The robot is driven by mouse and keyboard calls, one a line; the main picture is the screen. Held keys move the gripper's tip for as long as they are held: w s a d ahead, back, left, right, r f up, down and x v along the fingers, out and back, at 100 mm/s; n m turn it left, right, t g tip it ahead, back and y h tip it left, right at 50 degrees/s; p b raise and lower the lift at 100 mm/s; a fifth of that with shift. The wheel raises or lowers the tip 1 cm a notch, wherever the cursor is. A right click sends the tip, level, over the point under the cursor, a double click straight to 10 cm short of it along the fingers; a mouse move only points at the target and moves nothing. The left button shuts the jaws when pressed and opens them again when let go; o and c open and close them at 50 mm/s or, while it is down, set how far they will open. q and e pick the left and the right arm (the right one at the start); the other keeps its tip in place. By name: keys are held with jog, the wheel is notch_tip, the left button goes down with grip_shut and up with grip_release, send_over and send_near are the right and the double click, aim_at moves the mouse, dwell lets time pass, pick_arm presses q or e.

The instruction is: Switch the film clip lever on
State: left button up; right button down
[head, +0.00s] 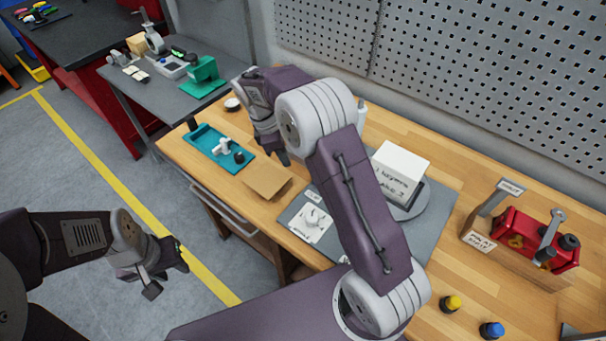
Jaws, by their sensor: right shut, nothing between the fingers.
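On the right of the bench is a red device (525,240) on a wooden base. The labels are too small to read surely, so I cannot tell which part is the film clip lever. My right gripper (282,157) is shut and empty above the bench's left part, far from the red device. My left gripper (167,273) is open and empty over the floor, off the bench's front left.
My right arm crosses the grey mat, partly hiding it. A teal tray (203,134) and brown card (266,183) lie left. Yellow (452,303) and blue (491,329) knobs stand front right.

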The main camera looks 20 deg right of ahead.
jog(key=x, duration=0.9)
jog(key=shift+d+f+p, duration=0.1)
jog(key=shift+f+p, duration=0.1)
jog(key=shift+p, duration=0.15)
jog(key=d, duration=0.1)
jog(key=d+p, duration=0.1)
jog(key=d, duration=0.1)
jog(key=shift+s+d+f, duration=0.1)
jog(key=shift+s+f, duration=0.1)
jog(key=shift+s, duration=0.2)
jog(key=shift+s+d, duration=0.15)
jog(key=shift+d, duration=0.25)
jog(key=shift+a, duration=0.1)
